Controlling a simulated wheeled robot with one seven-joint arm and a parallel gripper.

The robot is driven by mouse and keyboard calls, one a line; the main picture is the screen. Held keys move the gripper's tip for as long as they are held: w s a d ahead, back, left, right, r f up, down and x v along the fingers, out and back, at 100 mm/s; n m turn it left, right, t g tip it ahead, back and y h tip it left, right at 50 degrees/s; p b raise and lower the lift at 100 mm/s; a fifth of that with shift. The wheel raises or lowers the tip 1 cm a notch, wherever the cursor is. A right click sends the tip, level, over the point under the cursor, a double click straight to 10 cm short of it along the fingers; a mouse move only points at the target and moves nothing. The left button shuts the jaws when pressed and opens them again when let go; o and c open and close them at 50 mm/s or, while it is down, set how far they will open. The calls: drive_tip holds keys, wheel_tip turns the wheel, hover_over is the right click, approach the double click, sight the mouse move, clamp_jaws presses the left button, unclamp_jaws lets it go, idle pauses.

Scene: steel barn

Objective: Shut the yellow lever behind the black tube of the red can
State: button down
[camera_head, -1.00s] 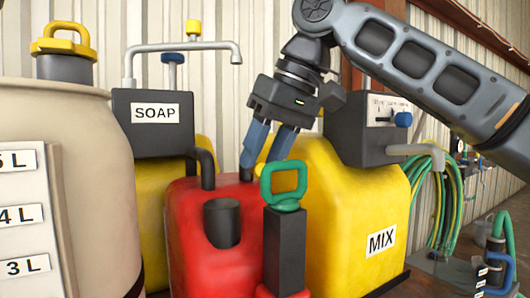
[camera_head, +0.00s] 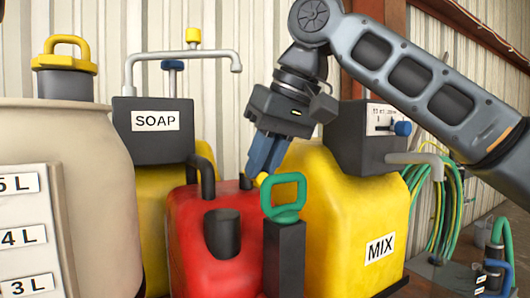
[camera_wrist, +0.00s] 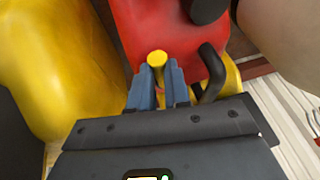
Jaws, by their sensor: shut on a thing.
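The red can (camera_head: 188,235) stands in the middle of the head view, with its short black tube (camera_head: 222,236) on the front. The yellow lever (camera_head: 262,179) shows as a small piece at the can's top right, behind the tube and beside my fingertips. In the wrist view, the lever's round yellow end (camera_wrist: 157,58) shows between the blue fingers. My gripper (camera_head: 262,170) reaches down from above and is shut on the lever; its fingers also show in the wrist view (camera_wrist: 160,76). The rest of the lever is hidden by the fingers.
A green-handled black post (camera_head: 285,255) stands close in front of the can. The yellow MIX can (camera_head: 340,235) is on the right, the SOAP container (camera_head: 155,215) behind left. A black bent pipe (camera_head: 206,172) rises beside my fingers. A beige barrel (camera_head: 100,180) fills the left.

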drive_tip(key=shift+s+a+m+p, duration=0.1)
drive_tip(key=shift+m+p, duration=0.3)
drive_tip(key=shift+m, duration=0.1)
drive_tip(key=c, duration=1.1)
unclamp_jaws()
drive_tip(key=v, duration=0.7)
drive_tip(key=shift+s+r, duration=0.2)
drive_tip(key=shift+r, duration=0.1)
